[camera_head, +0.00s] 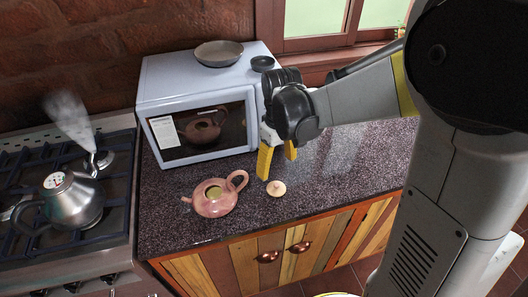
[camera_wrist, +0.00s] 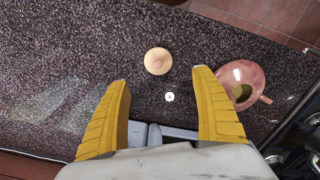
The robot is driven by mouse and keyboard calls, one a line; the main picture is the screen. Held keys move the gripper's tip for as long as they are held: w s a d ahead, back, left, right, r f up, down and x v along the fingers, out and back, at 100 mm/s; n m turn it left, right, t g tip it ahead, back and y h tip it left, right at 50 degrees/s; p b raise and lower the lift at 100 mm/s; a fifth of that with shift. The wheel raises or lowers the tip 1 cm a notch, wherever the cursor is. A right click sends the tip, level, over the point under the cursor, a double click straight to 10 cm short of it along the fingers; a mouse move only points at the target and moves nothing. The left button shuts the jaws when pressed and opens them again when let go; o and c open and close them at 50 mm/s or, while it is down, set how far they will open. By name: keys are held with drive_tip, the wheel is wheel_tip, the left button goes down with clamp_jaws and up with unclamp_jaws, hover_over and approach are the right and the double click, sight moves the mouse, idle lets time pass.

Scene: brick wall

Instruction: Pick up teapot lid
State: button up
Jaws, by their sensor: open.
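The teapot lid (camera_head: 276,188) is a small round tan disc with a knob, lying flat on the dark speckled counter. In the wrist view the lid (camera_wrist: 158,61) lies beyond the fingertips, between their lines. The pink teapot (camera_head: 214,198) stands open-topped to the left of the lid; in the wrist view the teapot (camera_wrist: 240,75) is at the right, beside the right finger. My gripper (camera_head: 276,165) has yellow fingers pointing down, above the counter just behind the lid. In the wrist view my gripper (camera_wrist: 159,78) is open and empty, with its fingers apart.
A white microwave (camera_head: 197,100) stands behind the teapot, with a pan (camera_head: 219,52) and a small dark dish (camera_head: 262,63) on top. A stove with a metal kettle (camera_head: 70,203) is at the left. The counter right of the lid is clear.

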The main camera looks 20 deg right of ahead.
sight(277, 184)
drive_tip(key=f+b, duration=0.2)
drive_tip(key=f, duration=0.3)
drive_tip(key=f+b, duration=0.2)
drive_tip(key=f, duration=0.4)
drive_tip(key=shift+w+d+f, duration=0.1)
drive_tip(key=shift+w+d, duration=0.05)
drive_tip(key=shift+d, duration=0.05)
drive_tip(key=c, duration=1.3)
